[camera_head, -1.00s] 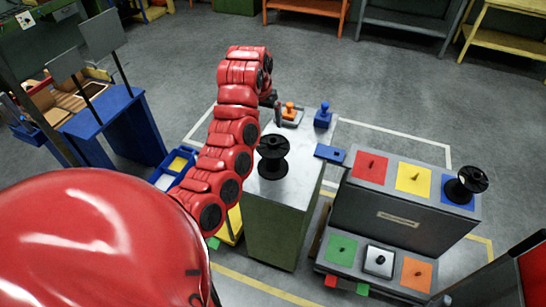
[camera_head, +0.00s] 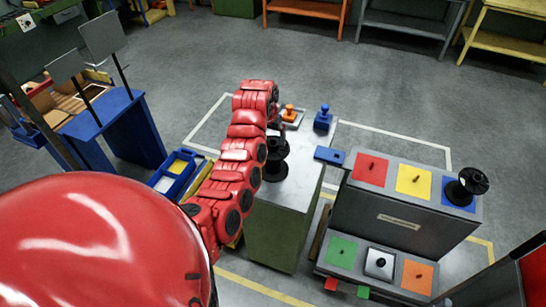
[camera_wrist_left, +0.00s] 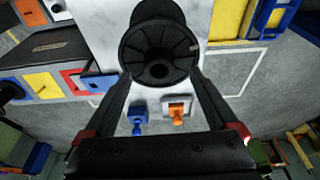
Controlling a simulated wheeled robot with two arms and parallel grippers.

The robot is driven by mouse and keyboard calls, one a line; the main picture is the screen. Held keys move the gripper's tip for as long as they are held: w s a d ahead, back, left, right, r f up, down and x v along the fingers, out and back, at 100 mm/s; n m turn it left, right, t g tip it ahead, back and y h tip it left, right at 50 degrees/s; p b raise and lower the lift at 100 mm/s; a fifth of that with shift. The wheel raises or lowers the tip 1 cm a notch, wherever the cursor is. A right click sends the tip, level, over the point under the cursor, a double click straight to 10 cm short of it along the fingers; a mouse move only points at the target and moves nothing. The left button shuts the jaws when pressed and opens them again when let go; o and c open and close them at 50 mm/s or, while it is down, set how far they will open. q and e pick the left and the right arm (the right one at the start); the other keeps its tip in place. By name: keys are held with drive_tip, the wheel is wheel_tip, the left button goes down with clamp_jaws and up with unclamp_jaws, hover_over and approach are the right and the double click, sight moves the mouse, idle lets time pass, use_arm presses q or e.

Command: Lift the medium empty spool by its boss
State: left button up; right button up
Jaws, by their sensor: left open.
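A black empty spool (camera_head: 275,165) stands upright on the light top of a green cabinet (camera_head: 302,178). My left arm hides part of it in the head view. In the left wrist view the spool (camera_wrist_left: 160,48) shows its round flange and central boss, with a dark hole. My left gripper (camera_head: 279,128) is at the spool's far side in the head view. In the wrist view the open fingers (camera_wrist_left: 160,78) reach toward either side of the flange, with nothing held between them. I cannot tell how far the tips are from the boss. My right gripper is not in view.
An orange-handled piece (camera_head: 290,114), a blue piece (camera_head: 323,118) and a flat blue block (camera_head: 330,155) are near the spool. A grey rack (camera_head: 400,222) with coloured squares and another black spool (camera_head: 466,187) stands right. Blue bins (camera_head: 173,174) stand left.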

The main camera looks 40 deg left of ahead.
sight(272, 141)
use_arm(q)
drive_tip(key=shift+p+x, duration=0.6)
drive_tip(key=shift+x, duration=1)
clamp_jaws()
